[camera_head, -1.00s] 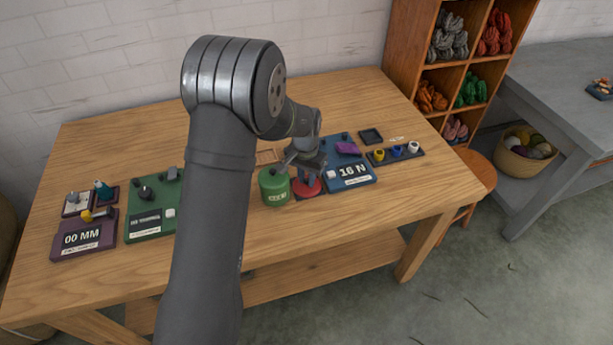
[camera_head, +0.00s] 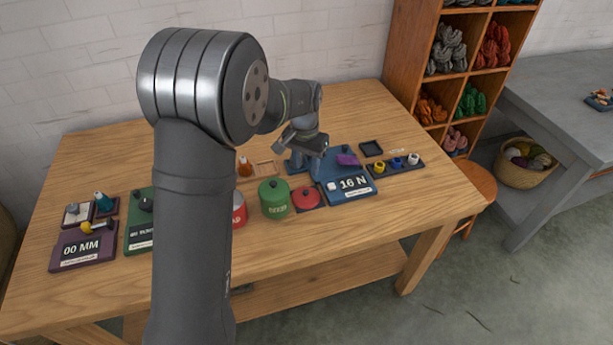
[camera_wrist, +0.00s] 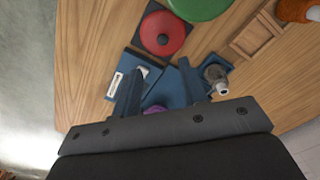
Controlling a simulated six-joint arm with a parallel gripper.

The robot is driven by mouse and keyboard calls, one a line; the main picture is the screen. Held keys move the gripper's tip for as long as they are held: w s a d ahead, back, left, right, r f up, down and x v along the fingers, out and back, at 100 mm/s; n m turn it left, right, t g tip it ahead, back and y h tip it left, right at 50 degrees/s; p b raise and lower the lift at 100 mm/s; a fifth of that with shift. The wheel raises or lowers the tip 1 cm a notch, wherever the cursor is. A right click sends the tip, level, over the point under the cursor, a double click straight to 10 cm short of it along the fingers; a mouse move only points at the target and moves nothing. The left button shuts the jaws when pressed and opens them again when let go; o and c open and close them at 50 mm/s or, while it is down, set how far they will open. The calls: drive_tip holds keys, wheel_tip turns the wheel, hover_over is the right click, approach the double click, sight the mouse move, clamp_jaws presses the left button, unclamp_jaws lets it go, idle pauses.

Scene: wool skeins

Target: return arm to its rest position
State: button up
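My arm rises through the middle of the head view, its grey elbow large and near. My gripper (camera_head: 303,163) hangs over the table beside the blue 16 N device (camera_head: 350,188). In the wrist view my gripper (camera_wrist: 160,82) has its two fingers spread apart, with nothing between them. The blue device (camera_wrist: 170,88) lies beneath the fingers and is partly hidden by them. A round red piece with a dark knob (camera_wrist: 162,33) lies just ahead of the fingers, apart from them.
On the wooden table (camera_head: 400,215) stand a green pot (camera_head: 274,200), a red can (camera_head: 239,207) partly behind my arm, a purple 00 MM device (camera_head: 83,246) and a tray of small coloured pieces (camera_head: 397,164). A wool shelf (camera_head: 403,45) stands at the back right. The front right tabletop is clear.

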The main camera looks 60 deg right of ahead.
sight(307, 192)
drive_tip(key=shift+r, duration=0.85)
drive_tip(key=shift+f, duration=0.15)
wheel_tip(307, 192, down, 12)
drive_tip(key=shift+s+r, duration=0.1)
drive_tip(key=shift+r, duration=1.95)
drive_tip(key=shift+f, duration=0.1)
